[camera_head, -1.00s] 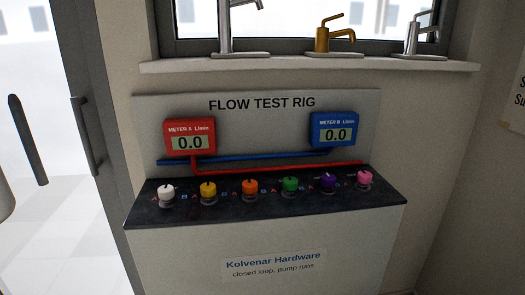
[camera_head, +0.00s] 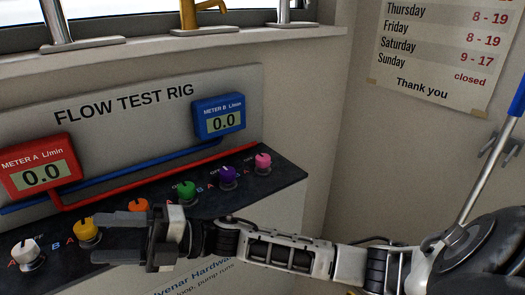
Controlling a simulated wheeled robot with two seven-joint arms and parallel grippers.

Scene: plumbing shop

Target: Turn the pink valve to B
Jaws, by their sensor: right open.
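The pink valve (camera_head: 262,162) is the rightmost knob in the row on the dark counter of the flow test rig. It is in plain view, with a dark mark on its top; I cannot tell which letter the mark faces. My right gripper (camera_head: 118,240) comes in from the right on its arm and is open and empty. It is in front of the orange knob, well to the left of the pink valve and apart from it. Meter A (camera_head: 40,170) is red and meter B (camera_head: 219,117) is blue; both read 0.0. My left gripper is not in view.
White (camera_head: 25,251), yellow (camera_head: 86,230), orange (camera_head: 138,206), green (camera_head: 186,190) and purple (camera_head: 228,175) knobs share the counter (camera_head: 285,170). The orange knob is partly hidden by my gripper. Taps stand on the sill above. A blue-handled tool (camera_head: 490,160) is at the right.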

